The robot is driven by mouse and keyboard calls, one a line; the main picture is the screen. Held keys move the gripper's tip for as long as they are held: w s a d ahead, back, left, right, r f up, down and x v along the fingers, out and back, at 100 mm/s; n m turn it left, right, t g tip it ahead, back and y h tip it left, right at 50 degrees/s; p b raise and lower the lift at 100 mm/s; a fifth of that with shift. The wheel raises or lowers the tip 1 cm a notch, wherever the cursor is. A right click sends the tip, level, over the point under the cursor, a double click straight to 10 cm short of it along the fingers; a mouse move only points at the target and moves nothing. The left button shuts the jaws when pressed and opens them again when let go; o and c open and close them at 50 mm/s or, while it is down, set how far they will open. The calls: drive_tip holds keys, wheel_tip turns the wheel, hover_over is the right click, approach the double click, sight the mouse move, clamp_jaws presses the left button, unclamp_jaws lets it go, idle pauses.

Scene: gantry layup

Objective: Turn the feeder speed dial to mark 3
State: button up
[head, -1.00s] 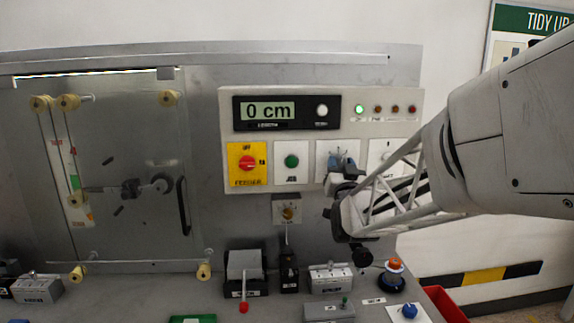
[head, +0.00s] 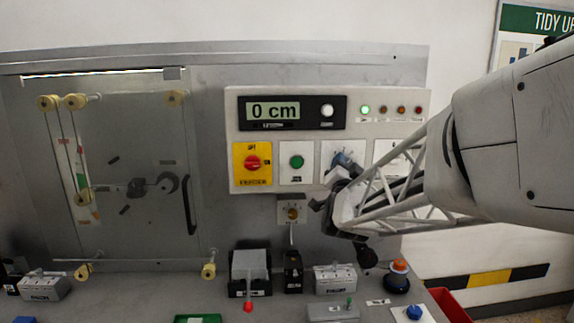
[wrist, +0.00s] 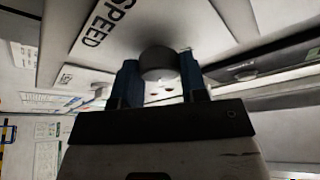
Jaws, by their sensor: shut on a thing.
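The feeder speed dial is a dark grey round knob (wrist: 158,62) on a white plate marked SPEED (wrist: 105,27), seen in the wrist view. My gripper (wrist: 158,75) is shut on the dial, with one blue finger on each side of it. In the head view my gripper (head: 344,160) is at the white speed plate (head: 328,151), right of the green button. There the gripper covers the dial, and I cannot read its pointer or marks.
The panel also holds a yellow plate with a red feeder switch (head: 252,162), a green button (head: 296,161) and a display reading 0 cm (head: 273,111). Below it are a small brown-knobbed dial (head: 292,212) and several bench devices. A glazed door (head: 125,225) is at left.

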drive_tip(key=o, duration=0.9)
drive_tip(key=shift+s, duration=0.15)
drive_tip(key=shift+v, duration=3.8)
drive_tip(key=shift+a+f, duration=0.1)
drive_tip(key=shift+f, duration=0.05)
drive_tip(key=s+f+n+g+y, duration=0.1)
drive_tip(key=s+f+n+g, duration=0.2)
drive_tip(key=s+g, duration=0.3)
drive_tip(key=s+f+n+g+y, duration=0.2)
drive_tip(key=s+f+g, duration=0.3)
drive_tip(key=s, duration=1)
drive_tip(key=s+a+f+n+g+y, duration=0.1)
drive_tip(key=s+f+n+g, duration=0.3)
drive_tip(key=s+g, duration=0.3)
drive_tip(key=shift+s+f+n+y, duration=0.15)
drive_tip(key=shift+s+n+y, duration=0.2)
drive_tip(key=shift+s, duration=1.3)
